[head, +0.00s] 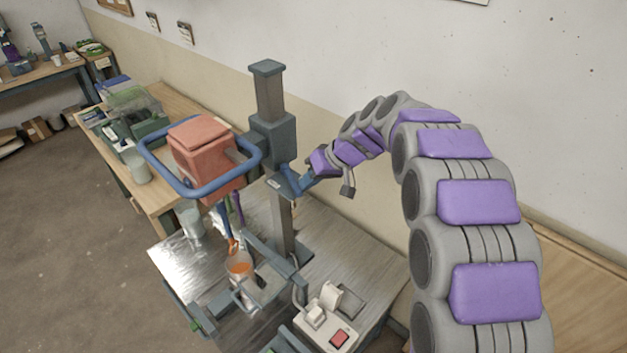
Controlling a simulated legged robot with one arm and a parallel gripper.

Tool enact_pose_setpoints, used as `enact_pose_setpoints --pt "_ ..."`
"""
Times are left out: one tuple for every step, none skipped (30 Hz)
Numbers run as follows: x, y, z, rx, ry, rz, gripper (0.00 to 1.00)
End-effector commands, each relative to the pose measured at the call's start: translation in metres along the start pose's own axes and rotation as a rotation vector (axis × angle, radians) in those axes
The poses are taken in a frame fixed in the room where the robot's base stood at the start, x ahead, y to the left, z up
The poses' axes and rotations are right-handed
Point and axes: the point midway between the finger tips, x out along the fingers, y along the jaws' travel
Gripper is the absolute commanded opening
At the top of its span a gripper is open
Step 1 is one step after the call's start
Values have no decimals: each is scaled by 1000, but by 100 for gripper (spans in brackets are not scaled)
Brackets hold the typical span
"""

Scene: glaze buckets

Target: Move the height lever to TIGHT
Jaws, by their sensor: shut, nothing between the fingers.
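The height lever (299,184) appears to be the short blue handle on the right side of the dark upright column (271,105). A small plate with a light label (276,183) sits beside it; its lettering is too small to read, so I cannot tell the lever's setting. My gripper (318,169) is at the lever's right end, very close to it. It is shut and holds nothing. Whether it touches the lever is unclear, as the fingertips are small and partly overlap it.
A red motor housing (207,151) with a blue ring handle (184,191) juts left from the column. Below are a container of orange glaze (240,266) and a white switch box with a red button (339,338). The wall (420,60) stands close behind.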

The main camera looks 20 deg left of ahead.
Motion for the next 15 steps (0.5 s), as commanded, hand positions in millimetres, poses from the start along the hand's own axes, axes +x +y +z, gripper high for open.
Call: enact_pose_setpoints --pt "3 -5 3 28 11 12 0" --pt "4 -7 4 47 22 23 0" --pt "4 -10 4 71 35 36 0" --pt "4 -12 4 88 46 46 0" --pt "5 -14 4 107 57 57 0" --pt "7 -17 6 131 67 68 0" --pt "8 -19 6 149 74 77 0" --pt "9 -20 6 166 85 86 0" --pt "9 -21 6 185 98 99 0" --pt "10 -23 6 199 105 105 0" --pt "11 -25 6 212 111 111 0" --pt "12 -26 5 210 110 110 0" --pt "12 -27 5 210 110 109 0" --pt "13 -28 5 209 110 109 0" --pt "14 -29 5 209 110 109 0"
